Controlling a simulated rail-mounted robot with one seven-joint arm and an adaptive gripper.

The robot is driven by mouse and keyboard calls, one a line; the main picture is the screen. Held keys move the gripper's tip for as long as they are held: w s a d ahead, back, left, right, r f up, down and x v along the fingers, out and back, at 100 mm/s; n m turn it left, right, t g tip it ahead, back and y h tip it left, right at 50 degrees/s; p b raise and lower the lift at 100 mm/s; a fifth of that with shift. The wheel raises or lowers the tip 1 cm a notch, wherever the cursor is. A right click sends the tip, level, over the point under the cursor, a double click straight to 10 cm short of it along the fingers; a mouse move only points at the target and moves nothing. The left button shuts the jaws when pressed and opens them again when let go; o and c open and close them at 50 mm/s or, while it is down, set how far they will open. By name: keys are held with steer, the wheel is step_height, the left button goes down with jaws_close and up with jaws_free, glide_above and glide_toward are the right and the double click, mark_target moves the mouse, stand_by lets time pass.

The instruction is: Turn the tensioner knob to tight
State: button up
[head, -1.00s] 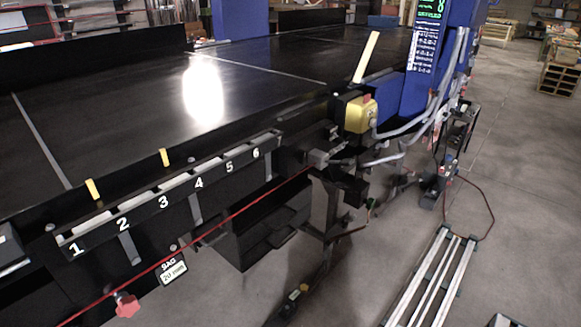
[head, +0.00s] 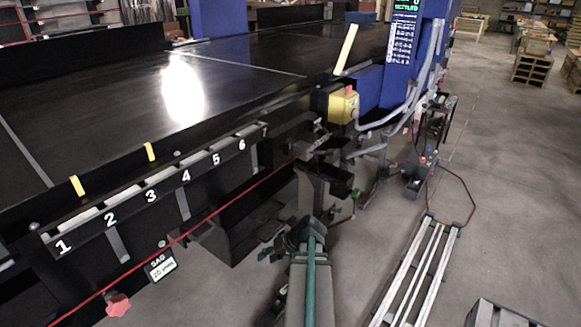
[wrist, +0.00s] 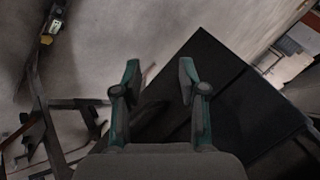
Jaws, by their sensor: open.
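A red star-shaped knob (head: 118,305), which looks like the tensioner knob, sits low on the conveyor's side at the bottom left of the head view. A small SAG display (head: 161,268) is up and right of it; its reading is too blurred to tell. My gripper (head: 301,232) is at the lower middle of the head view, well to the right of the knob and apart from it. In the wrist view its two fingers (wrist: 158,70) are spread with nothing between them. The knob does not show in the wrist view.
The black conveyor (head: 110,105) carries a rail with slots numbered 1 to 6 (head: 150,190). A red cord (head: 215,220) runs along its side. A yellow box (head: 343,105) and blue frame (head: 402,70) stand behind. Grey floor (head: 500,230) is open at right, beyond a metal rail track (head: 410,275).

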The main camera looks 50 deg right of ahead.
steer(key=s+d+r+n+t+h, duration=0.1)
steer(key=s+d+r+t, duration=0.1)
steer(key=d+r, duration=0.5)
steer(key=s+d+r+t+h, duration=0.1)
steer(key=s+d+r+t, duration=0.15)
steer(key=d+r, duration=0.45)
steer(key=n+t+h, duration=0.1)
steer(key=n+t, duration=0.5)
steer(key=n, duration=0.1)
glide_toward(290, 147)
steer(key=w+p, duration=0.2)
steer(key=w, duration=0.8)
steer(key=shift+s, duration=0.1)
jaws_close()
